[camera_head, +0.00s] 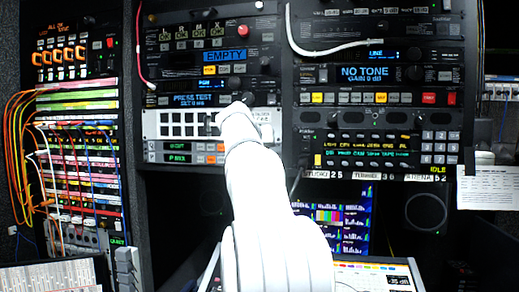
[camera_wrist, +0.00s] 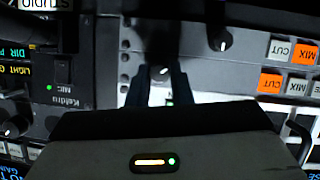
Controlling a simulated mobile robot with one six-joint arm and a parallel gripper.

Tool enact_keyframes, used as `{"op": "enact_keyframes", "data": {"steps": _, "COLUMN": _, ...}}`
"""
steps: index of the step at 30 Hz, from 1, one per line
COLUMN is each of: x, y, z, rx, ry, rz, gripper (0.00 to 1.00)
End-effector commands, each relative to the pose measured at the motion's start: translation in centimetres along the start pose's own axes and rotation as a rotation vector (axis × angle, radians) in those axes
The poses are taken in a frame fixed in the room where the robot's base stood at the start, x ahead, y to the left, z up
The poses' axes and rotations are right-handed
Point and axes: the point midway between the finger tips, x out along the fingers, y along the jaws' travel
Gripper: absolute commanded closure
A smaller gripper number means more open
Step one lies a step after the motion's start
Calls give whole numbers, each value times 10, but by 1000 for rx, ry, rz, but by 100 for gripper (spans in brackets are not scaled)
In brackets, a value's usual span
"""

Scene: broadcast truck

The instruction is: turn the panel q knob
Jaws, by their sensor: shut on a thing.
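In the wrist view, my gripper (camera_wrist: 159,73) has its two dark fingers on either side of a small dark knob (camera_wrist: 162,70) with a pale mark, on a grey panel. The fingers are closed on the knob, though shadow hides the exact contact. I cannot read a label that names this panel. In the head view my white arm reaches up to the centre rack and hides the fingers and most of the knob's surroundings.
In the wrist view, a second knob (camera_wrist: 222,40) sits close by on the same panel, with orange and white buttons (camera_wrist: 272,82) at the right. Another knob (camera_wrist: 15,126) is at the left. Orange patch cables (camera_head: 22,135) hang at the left in the head view.

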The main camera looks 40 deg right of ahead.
Motion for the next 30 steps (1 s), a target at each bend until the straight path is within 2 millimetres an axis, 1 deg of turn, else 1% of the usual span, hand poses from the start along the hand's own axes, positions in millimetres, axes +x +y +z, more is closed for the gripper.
{"op": "enact_keyframes", "data": {"steps": 6, "x": -1, "y": 0, "z": -2, "rx": -33, "ry": 4, "rz": 14, "gripper": 100}}
{"op": "enact_keyframes", "data": {"steps": 18, "x": -1, "y": 0, "z": -2, "rx": -37, "ry": 5, "rz": 16, "gripper": 100}}
{"op": "enact_keyframes", "data": {"steps": 19, "x": -1, "y": 0, "z": -2, "rx": -37, "ry": 5, "rz": 16, "gripper": 79}}
{"op": "enact_keyframes", "data": {"steps": 26, "x": -1, "y": 0, "z": -1, "rx": -36, "ry": 3, "rz": 15, "gripper": 60}}
{"op": "enact_keyframes", "data": {"steps": 30, "x": 0, "y": 0, "z": -1, "rx": -36, "ry": 2, "rz": 15, "gripper": 59}}
